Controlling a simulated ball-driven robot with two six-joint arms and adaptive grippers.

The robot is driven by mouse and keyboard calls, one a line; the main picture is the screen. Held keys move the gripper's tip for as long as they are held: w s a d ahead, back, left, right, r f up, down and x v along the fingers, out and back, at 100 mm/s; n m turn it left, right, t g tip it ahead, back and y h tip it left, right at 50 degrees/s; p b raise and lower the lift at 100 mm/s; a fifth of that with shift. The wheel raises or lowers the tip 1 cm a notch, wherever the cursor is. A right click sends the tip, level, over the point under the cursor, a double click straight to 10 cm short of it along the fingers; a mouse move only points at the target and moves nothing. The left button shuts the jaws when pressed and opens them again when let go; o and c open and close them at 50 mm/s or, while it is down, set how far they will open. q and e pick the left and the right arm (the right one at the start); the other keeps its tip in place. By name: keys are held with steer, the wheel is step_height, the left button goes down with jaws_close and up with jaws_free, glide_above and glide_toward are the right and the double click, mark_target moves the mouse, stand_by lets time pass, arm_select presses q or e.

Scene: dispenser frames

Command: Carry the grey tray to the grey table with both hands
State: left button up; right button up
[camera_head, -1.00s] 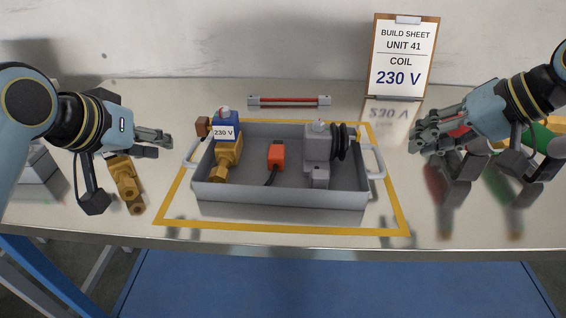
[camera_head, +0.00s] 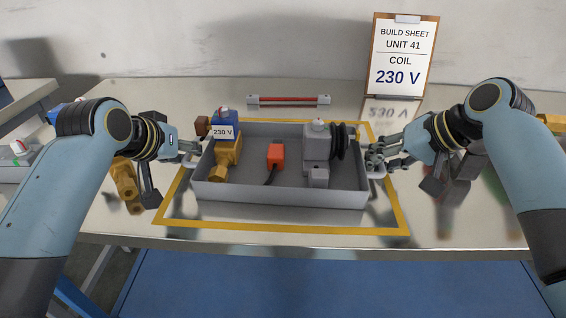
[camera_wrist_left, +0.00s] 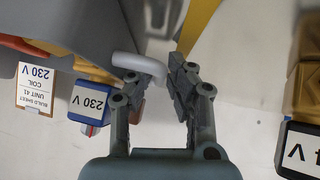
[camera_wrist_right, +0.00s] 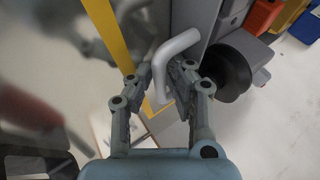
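The grey tray (camera_head: 280,190) stands on a pale bench inside a yellow outline. It holds a brass valve with a blue 230 V coil (camera_head: 224,130), an orange part (camera_head: 276,155) with a black lead, and a grey block with a black wheel (camera_head: 318,145). My left gripper (camera_head: 193,154) is at the tray's left handle. In the left wrist view its fingers are open, with the pale handle (camera_wrist_left: 140,66) near one fingertip. My right gripper (camera_head: 376,160) is at the right handle. In the right wrist view its open fingers straddle that handle (camera_wrist_right: 172,48).
A build sheet (camera_head: 403,55) reading coil 230 V stands at the back. A red bar (camera_head: 289,100) lies behind the tray. Brass parts (camera_head: 126,185) lie left of it. Another grey surface (camera_head: 25,95) shows at far left; I cannot tell if it is the grey table.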

arm_select(q)
steer(key=shift+c, duration=0.4)
arm_select(e)
steer(key=shift+c, duration=0.4)
arm_select(q)
jaws_close()
arm_select(e)
jaws_close()
